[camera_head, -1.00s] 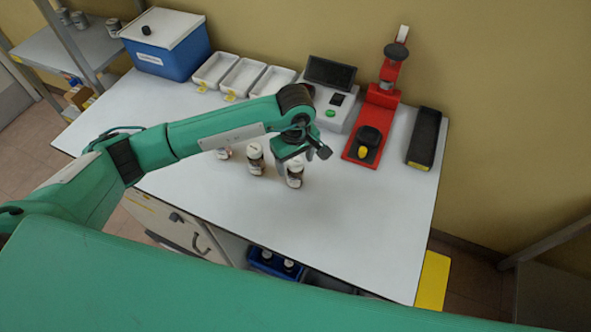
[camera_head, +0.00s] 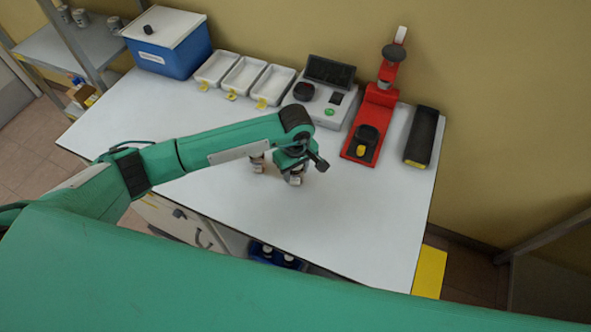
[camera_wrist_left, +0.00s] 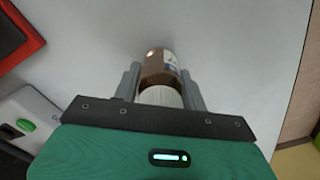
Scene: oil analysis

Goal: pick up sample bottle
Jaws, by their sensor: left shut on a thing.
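A brown sample bottle with a white cap and a pale label (camera_wrist_left: 160,68) is between the two grey fingers of my left gripper (camera_wrist_left: 161,82) in the left wrist view. The gripper is shut on it. In the head view my left gripper (camera_head: 292,168) is over the white table, and only the lower part of this bottle (camera_head: 297,180) shows below it. A second bottle (camera_head: 257,164) stands just to the left, partly hidden by my left arm. My right gripper is not in view.
The white table (camera_head: 350,215) is clear to the right and front. Along the back are a blue box (camera_head: 172,58), white trays (camera_head: 243,77), a grey instrument (camera_head: 316,104), a red stand (camera_head: 372,120) and a black tray (camera_head: 421,138). A blue crate (camera_head: 273,254) sits below.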

